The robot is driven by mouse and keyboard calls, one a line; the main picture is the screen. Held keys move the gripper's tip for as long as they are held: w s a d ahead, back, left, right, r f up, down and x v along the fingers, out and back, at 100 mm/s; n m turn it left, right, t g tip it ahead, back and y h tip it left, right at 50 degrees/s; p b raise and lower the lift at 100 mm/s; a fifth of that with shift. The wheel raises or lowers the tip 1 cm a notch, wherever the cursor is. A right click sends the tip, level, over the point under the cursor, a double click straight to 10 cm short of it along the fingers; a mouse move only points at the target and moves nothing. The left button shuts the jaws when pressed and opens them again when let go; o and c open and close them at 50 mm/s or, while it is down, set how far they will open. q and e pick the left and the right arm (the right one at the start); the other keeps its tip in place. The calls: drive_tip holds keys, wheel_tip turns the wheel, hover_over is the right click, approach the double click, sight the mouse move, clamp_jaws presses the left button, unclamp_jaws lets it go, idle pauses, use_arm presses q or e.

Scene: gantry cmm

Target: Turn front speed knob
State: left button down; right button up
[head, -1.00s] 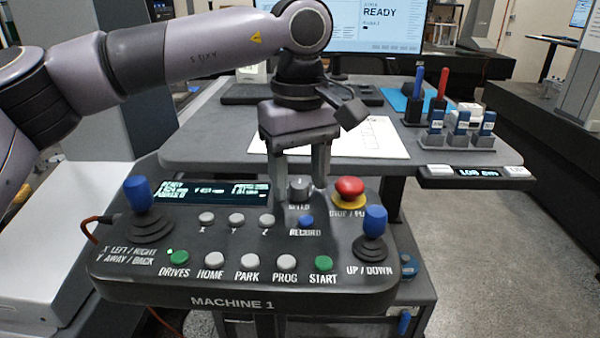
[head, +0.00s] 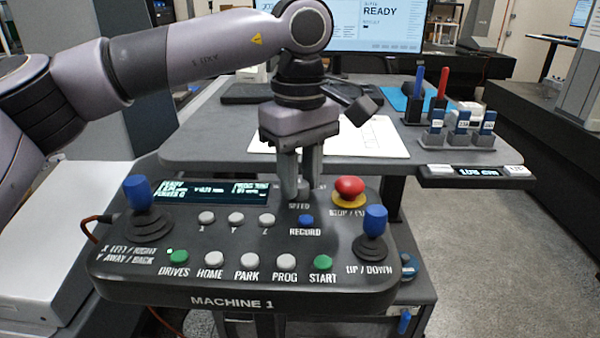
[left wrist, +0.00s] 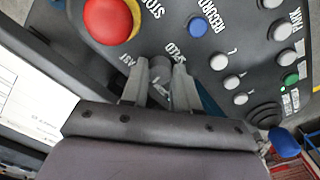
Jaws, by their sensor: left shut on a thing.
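The speed knob is a small grey knob labelled SPEED on the dark MACHINE 1 control panel (head: 240,291). In the head view my left gripper's fingers mostly hide it. In the left wrist view the knob (left wrist: 160,66) shows between the two fingertips. My left gripper (head: 298,192) points down at the panel and is shut on the knob; its fingers also show in the left wrist view (left wrist: 159,80). The knob's pointer mark cannot be read. My right gripper is not in view.
A red stop button (head: 349,187) sits just right of the gripper. A blue record button (head: 306,221) lies just in front. Blue-topped joysticks stand at the panel's left (head: 138,192) and right (head: 375,220). A lit display (head: 212,193) is to the left.

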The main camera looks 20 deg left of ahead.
sight(300, 183)
use_arm(q)
drive_tip(key=n, duration=0.3)
drive_tip(key=shift+n, duration=2.3)
drive_tip(key=shift+r, duration=0.1)
drive_tip(key=c, duration=0.8)
unclamp_jaws()
drive_tip(key=shift+c, duration=0.2)
wheel_tip(300, 183, up, 7)
drive_tip(key=shift+r, duration=0.1)
